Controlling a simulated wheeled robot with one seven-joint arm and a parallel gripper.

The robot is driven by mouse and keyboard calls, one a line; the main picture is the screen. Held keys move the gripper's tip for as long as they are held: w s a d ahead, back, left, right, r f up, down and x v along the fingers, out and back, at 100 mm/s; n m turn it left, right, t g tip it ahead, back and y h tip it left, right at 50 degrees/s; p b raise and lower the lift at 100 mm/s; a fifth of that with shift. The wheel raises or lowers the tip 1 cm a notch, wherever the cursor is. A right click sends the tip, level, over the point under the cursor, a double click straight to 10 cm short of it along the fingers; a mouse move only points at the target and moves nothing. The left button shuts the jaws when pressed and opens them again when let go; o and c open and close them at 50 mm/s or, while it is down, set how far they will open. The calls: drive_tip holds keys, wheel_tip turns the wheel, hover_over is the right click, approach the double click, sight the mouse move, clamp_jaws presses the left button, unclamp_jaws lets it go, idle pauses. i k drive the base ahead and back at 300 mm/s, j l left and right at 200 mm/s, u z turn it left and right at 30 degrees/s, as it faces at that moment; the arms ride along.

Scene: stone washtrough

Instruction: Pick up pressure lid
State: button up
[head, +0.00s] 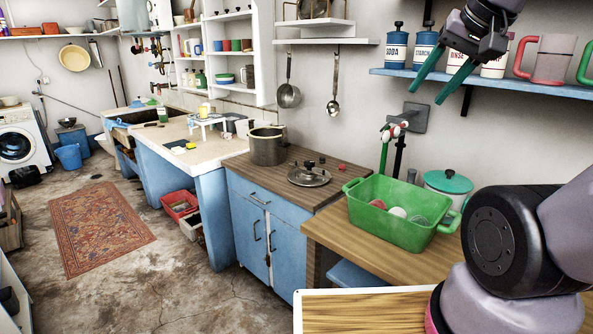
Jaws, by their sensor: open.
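The pressure lid (309,174) looks to be the round metal lid with dark knobs and a handle. It lies flat on the brown wooden top of the blue cabinet, just right of a metal pot (267,146). My gripper (427,89) is at the upper right, in front of the blue wall shelf. Its two green fingers are spread apart with nothing between them. It is above and to the right of the lid, well apart from it. The lid is fully in view.
A green tub (402,214) with dishes stands on the lower wooden counter, near a taps pipe and a teal-lidded pot (448,182). Canisters and mugs line the blue shelf (490,84). A ladle (333,105) and a skimmer (289,95) hang behind the lid.

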sight(302, 178)
drive_tip(key=i+j+z, duration=0.1)
drive_tip(key=j, duration=0.35)
drive_tip(key=i+j+z, duration=0.1)
drive_tip(key=j, duration=0.4)
drive_tip(key=i+j+z, duration=0.1)
drive_tip(key=j, duration=0.35)
drive_tip(key=i+j+z, duration=0.1)
drive_tip(key=j, duration=0.4)
drive_tip(key=i+j+z, duration=0.1)
drive_tip(key=j, duration=0.4)
drive_tip(key=i+j+z, duration=0.1)
drive_tip(key=i+j, duration=0.2)
drive_tip(key=i+j+z, duration=0.1)
drive_tip(key=i+j, duration=0.2)
drive_tip(key=i+j+z, duration=0.15)
drive_tip(key=j, duration=0.35)
drive_tip(key=i+j+z, duration=0.1)
drive_tip(key=i+j, duration=0.3)
